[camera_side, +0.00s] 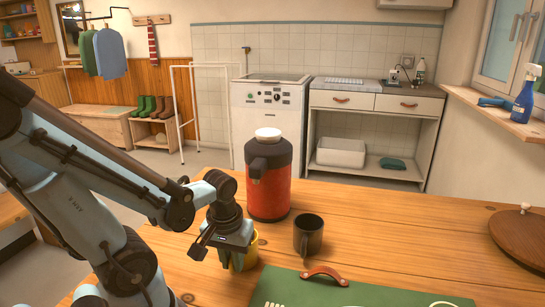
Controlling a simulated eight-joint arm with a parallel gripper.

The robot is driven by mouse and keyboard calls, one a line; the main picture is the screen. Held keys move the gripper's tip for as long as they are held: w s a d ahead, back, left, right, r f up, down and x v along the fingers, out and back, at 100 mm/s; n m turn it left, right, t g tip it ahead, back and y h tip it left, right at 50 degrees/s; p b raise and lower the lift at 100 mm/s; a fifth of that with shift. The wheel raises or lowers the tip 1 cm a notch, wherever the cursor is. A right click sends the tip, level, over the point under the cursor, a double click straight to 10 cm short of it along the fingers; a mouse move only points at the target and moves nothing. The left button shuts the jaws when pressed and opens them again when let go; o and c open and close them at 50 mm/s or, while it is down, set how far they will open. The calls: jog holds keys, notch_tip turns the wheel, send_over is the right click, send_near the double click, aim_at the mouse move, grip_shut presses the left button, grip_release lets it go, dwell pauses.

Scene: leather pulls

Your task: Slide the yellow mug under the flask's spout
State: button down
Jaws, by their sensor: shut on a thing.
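The flask (269,187) is red with a black top and a white cap, and stands upright on the wooden table. Its dark spout (258,167) sticks out near the top, toward the camera's left. The yellow mug (250,254) stands in front of the flask and to its left, mostly hidden behind my gripper. My gripper (236,262) points down and is shut on the yellow mug. Its fingers cover the mug's left side. Whether the mug touches the table is hard to tell.
A black mug (308,236) stands close to the right of the yellow mug. A green board (365,292) with a leather pull (324,274) lies at the front. A round wooden lid (521,236) lies at far right. The table (400,225) is clear between them.

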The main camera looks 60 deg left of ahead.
dwell(0.3)
jog(key=shift+w+a, duration=3.9)
jog(key=shift+a, duration=0.05)
jog(key=shift+c, duration=2.2)
grip_release()
notch_tip(320, 180, up, 8)
jog(key=shift+s+d, duration=0.35)
jog(key=shift+d, duration=0.05)
jog(key=w+d+r+m+t, duration=0.1)
jog(key=d+m+t, duration=0.2)
jog(key=d, duration=0.4)
jog(key=w+d+r+m+t+h, duration=0.1)
jog(key=d+m+t, duration=0.2)
jog(key=d+m, duration=0.3)
jog(key=shift+w+d+r, duration=0.3)
jog(key=shift+d, duration=0.4)
